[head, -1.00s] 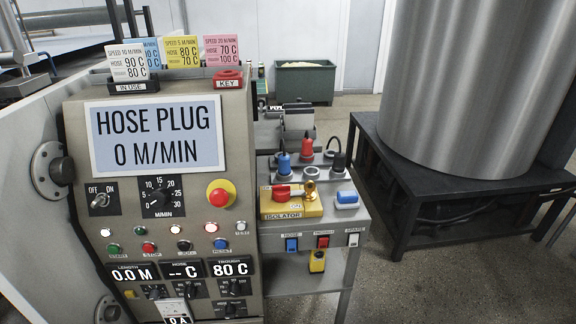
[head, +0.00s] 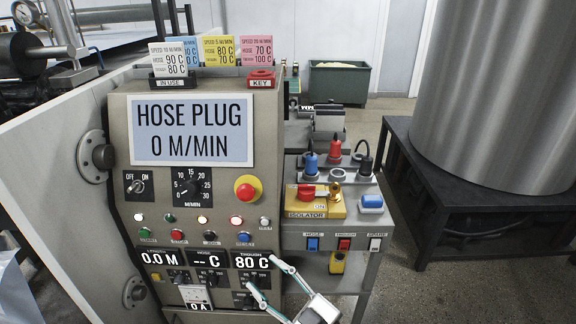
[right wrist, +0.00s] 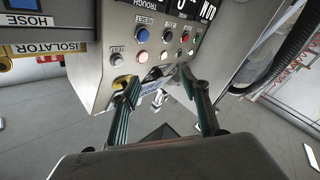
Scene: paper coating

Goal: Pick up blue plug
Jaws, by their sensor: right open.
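The blue plug (head: 311,163) stands upright in the left socket of a grey socket strip, on the small side table right of the control panel. A red plug (head: 335,152) and a black plug (head: 365,163) stand beside it. My right gripper (head: 262,272) is open and empty in front of the lower right of the panel, below and left of the blue plug and well apart from it. The right wrist view shows its two fingers (right wrist: 158,78) spread before the panel buttons. The blue plug does not show there. My left gripper is not in view.
The yellow isolator (head: 316,207) with a red handle, and a blue-topped block (head: 371,203), sit in front of the plugs. The control panel (head: 195,190) stands close on the left. A black stand (head: 455,205) bears a metal drum on the right. Floor between is clear.

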